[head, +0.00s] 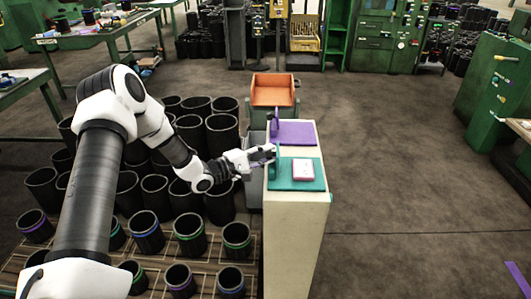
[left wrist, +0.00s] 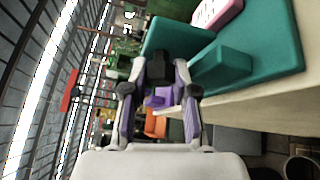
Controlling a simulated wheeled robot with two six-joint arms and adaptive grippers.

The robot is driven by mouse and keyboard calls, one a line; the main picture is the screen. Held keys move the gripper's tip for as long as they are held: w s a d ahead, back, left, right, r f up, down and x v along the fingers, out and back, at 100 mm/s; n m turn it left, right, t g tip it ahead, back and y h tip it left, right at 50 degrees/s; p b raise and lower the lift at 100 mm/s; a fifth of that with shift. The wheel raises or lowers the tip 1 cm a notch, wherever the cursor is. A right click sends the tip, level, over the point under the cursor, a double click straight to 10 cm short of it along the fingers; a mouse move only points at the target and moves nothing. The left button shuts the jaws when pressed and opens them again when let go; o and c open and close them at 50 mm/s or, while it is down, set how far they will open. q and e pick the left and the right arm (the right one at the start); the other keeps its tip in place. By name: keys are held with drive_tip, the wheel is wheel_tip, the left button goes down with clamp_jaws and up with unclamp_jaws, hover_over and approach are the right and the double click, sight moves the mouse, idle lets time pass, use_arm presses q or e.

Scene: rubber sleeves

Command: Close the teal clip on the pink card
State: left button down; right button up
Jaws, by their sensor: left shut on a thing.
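The pink card (head: 303,169), with a pale face, lies on the teal board (head: 312,185) on top of the cream cabinet. It also shows at the top of the left wrist view (left wrist: 216,12). The teal clip (left wrist: 222,66) is at the board's left edge, beside the card. My left gripper (head: 266,155) reaches the clip from the left. In the left wrist view its fingers (left wrist: 160,74) are shut on a dark part that seems to belong to the clip; the fingers hide part of it. My right gripper is not in view.
A purple board (head: 293,133) with an upright purple clip (head: 275,119) sits behind the teal one on the cabinet (head: 296,220). An orange bin (head: 273,90) stands beyond. Several black sleeves (head: 188,232) stand left.

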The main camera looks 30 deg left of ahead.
use_arm(q)
drive_tip(key=g+p, duration=0.1)
drive_tip(key=p, duration=0.1)
drive_tip(key=d+r+m+g+y+p, duration=0.1)
drive_tip(key=p, duration=0.1)
drive_tip(key=w+m+g+y+p, duration=0.1)
drive_tip(key=p, duration=0.1)
drive_tip(key=shift+d+r, duration=0.2)
drive_tip(key=shift+r, duration=0.15)
drive_tip(key=d+m+g+y+p, duration=0.1)
drive_tip(key=y+p, duration=0.1)
drive_tip(key=w+d+m+g+y+p, duration=0.1)
drive_tip(key=g+p, duration=0.1)
drive_tip(key=shift+y, duration=0.4)
drive_tip(key=g+y+p, duration=0.1)
drive_tip(key=p, duration=0.1)
drive_tip(key=d+m+g+y+p, duration=0.1)
drive_tip(key=p, duration=0.2)
drive_tip(key=w+g+y+p, duration=0.1)
drive_tip(key=y+p, duration=0.1)
drive_tip(key=p, duration=0.1)
drive_tip(key=shift+d+f+m, duration=0.4)
drive_tip(key=shift+w+d+f+g+y+p, duration=0.25)
drive_tip(key=shift+f+g+y+p, duration=0.2)
drive_tip(key=shift+g+y+p, duration=0.3)
drive_tip(key=shift+w+d+f+m+g+y, duration=0.15)
drive_tip(key=shift+f+m+g+y, duration=0.15)
drive_tip(key=shift+m+y, duration=0.3)
drive_tip(key=shift+y, duration=0.25)
